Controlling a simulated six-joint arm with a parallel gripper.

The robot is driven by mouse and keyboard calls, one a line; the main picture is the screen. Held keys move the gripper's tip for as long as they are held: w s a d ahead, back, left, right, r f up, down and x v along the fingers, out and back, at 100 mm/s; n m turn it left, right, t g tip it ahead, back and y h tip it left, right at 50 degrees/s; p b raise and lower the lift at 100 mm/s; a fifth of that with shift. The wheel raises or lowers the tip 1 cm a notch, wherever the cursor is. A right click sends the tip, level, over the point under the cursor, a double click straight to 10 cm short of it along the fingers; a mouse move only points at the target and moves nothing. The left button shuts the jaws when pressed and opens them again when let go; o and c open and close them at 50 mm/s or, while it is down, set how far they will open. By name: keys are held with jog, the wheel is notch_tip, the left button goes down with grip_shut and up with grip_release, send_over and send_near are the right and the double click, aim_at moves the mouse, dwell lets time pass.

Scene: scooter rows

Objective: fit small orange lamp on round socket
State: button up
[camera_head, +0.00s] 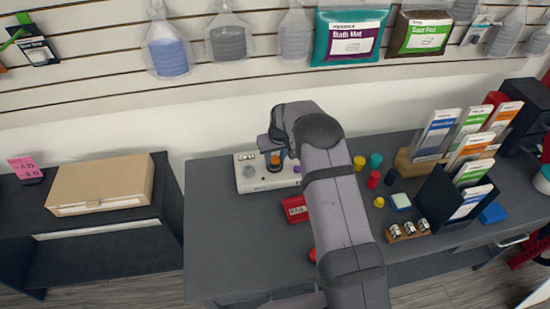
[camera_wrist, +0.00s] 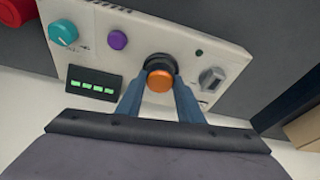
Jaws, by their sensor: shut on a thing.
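The small orange lamp (camera_wrist: 160,80) is held between the blue fingers of my gripper (camera_wrist: 158,92), seen in the wrist view. It lies in line with the round black socket (camera_wrist: 160,62) on a pale panel box (camera_wrist: 216,45). I cannot tell whether the lamp touches the socket or sits in it. In the head view the lamp (camera_head: 275,159) and my gripper (camera_head: 281,158) are over the panel box (camera_head: 248,184), partly hidden by my arm.
The panel also carries a teal knob (camera_wrist: 62,34), a purple button (camera_wrist: 117,40), a grey switch (camera_wrist: 211,78) and a green-lit display (camera_wrist: 93,83). Several coloured caps, a card rack (camera_head: 460,200) and a red box (camera_head: 295,209) stand on the dark table (camera_head: 230,250).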

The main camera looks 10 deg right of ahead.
jog(key=shift+f+b, duration=0.35)
jog(key=shift+f, duration=0.15)
dwell(0.3)
jog(key=o, duration=1.5)
jog(key=shift+o, duration=0.2)
jog(key=shift+r, duration=0.15)
jog(key=shift+r+p, duration=1.85)
jog(key=shift+r, duration=1.05)
